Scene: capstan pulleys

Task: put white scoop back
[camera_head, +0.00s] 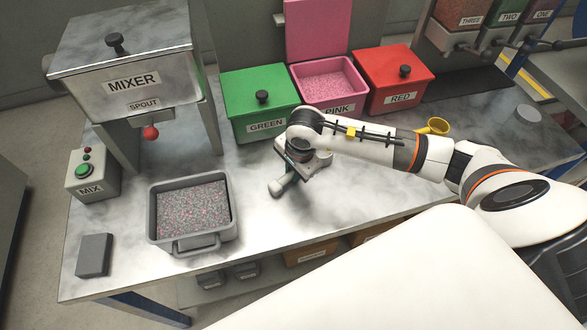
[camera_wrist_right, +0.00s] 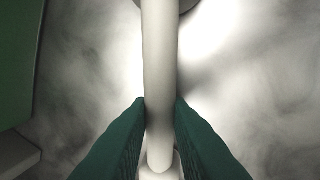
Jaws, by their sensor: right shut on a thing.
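The white scoop (camera_head: 279,188) is in my right gripper (camera_head: 294,171), low over the table in front of the green and pink boxes. In the right wrist view its pale handle (camera_wrist_right: 158,60) runs upright through the picture between the two dark green fingers of my right gripper (camera_wrist_right: 160,106). The fingers are shut on the handle. The scoop's bowl is mostly out of sight. I cannot tell whether the scoop touches the table. My left gripper is not in view.
The green box (camera_head: 261,97) is closed, the pink box (camera_head: 329,84) is open with pink grains, and the red box (camera_head: 394,78) is closed. A grey bin (camera_head: 193,240) of mixed grains stands left, below the mixer (camera_head: 125,80). A yellow scoop (camera_head: 433,126) lies right.

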